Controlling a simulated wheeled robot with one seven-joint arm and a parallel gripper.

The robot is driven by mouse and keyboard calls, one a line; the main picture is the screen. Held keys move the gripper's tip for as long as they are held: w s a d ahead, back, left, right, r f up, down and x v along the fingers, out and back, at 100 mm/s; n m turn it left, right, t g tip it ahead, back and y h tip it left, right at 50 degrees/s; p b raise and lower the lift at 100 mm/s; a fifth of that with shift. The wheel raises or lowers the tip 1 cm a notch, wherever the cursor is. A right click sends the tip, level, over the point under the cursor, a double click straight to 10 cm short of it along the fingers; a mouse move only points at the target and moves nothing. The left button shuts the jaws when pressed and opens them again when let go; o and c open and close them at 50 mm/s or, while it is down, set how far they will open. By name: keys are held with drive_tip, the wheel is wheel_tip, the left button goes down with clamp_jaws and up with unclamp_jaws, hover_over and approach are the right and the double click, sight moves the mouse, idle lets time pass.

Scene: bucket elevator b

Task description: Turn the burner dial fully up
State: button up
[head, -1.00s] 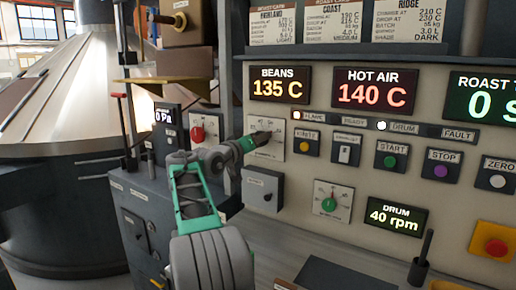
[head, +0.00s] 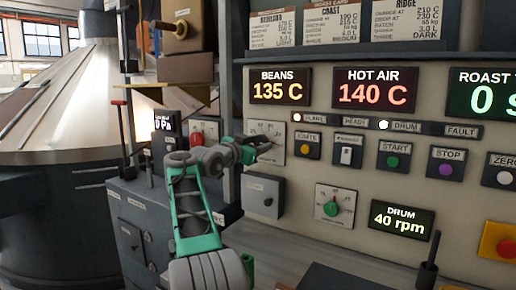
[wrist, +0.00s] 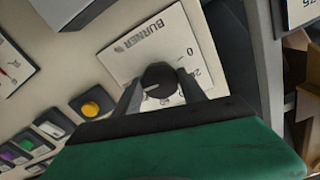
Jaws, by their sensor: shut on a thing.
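The burner dial (wrist: 159,80) is a dark round knob on a white scale plate marked BURNER (wrist: 150,45). In the wrist view my gripper (wrist: 160,88) is shut on the knob, one finger on each side. A light pointer line shows on the knob; part of the scale is hidden behind the fingers. In the head view my gripper (head: 262,143) is at the burner plate (head: 277,130), and it hides most of the knob.
The ignite button (head: 307,145) and a switch (head: 347,150) are just right of the dial. A grey box (head: 263,194) and a drum dial (head: 333,206) are below. Displays read beans 135 C (head: 280,88) and hot air 140 C (head: 375,90). A red knob (head: 197,140) is to the left.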

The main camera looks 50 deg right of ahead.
drive_tip(key=shift+m, duration=0.5)
drive_tip(key=o, duration=1.3)
drive_tip(key=shift+o, duration=0.2)
drive_tip(key=a+b, duration=0.1)
drive_tip(key=a, duration=0.6)
drive_tip(key=shift+s+a, duration=0.4)
